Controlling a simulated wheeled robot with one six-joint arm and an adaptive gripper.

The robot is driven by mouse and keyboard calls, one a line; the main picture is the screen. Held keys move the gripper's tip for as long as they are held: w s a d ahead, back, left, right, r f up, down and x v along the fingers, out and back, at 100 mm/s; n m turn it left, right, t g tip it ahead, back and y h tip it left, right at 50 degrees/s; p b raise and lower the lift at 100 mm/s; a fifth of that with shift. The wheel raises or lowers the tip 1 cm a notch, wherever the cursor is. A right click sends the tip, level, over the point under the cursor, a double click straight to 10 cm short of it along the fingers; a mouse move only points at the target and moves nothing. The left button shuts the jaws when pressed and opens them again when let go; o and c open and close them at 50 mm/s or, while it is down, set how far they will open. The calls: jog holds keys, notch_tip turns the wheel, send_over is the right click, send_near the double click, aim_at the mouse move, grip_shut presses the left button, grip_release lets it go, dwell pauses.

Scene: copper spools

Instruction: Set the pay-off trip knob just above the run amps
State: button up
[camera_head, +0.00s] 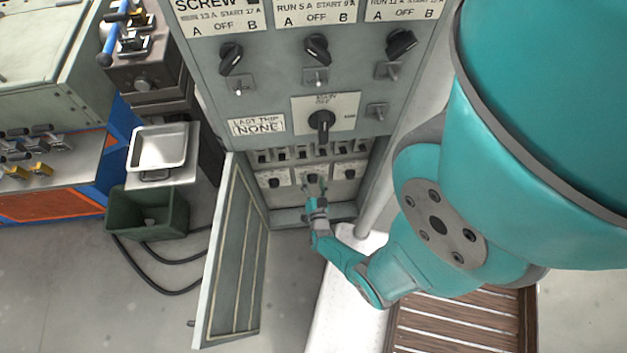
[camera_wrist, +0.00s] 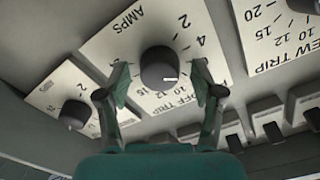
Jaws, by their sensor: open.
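The pay-off trip knob (camera_wrist: 158,66) is black and round with a white mark, on a pale plate (camera_wrist: 112,38) lettered AMPS and OFF TRIP, upside down in the wrist view. My gripper (camera_wrist: 160,80) is open, with one finger on each side of the knob; contact is not clear. In the head view my gripper (camera_head: 315,197) is at the middle dial in the low compartment. The middle upper plate (camera_head: 317,12) reads RUN 5 A START 9 A; its heading is cut off.
Neighbouring dials sit close by: one knob (camera_wrist: 74,114) at left, and the SCREW TRIP plate (camera_wrist: 290,30) at right. Black switches (camera_wrist: 235,128) line up beside the dials. The compartment door (camera_head: 235,260) hangs open left of my arm. A LAST TRIP NONE label (camera_head: 257,125) is above.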

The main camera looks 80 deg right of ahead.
jog(key=v, duration=1.2)
dwell(0.5)
dwell(0.5)
jog(key=s+a+r+n+t+y, duration=0.2)
jog(key=a+r+n+y, duration=0.3)
jog(key=r, duration=0.8)
jog(key=s+a+r+n+t+y, duration=0.2)
jog(key=a+r+n+y, duration=0.4)
jog(key=r, duration=0.8)
jog(key=s+a+r+n+t+y, duration=0.2)
jog(key=a+r+n+t+y, duration=0.2)
jog(key=a+r+n, duration=0.4)
notch_tip(320, 180, up, 6)
jog(key=a+y, duration=0.1)
jog(key=a, duration=0.1)
jog(key=shift+a+n+y, duration=0.3)
jog(key=shift+a, duration=0.05)
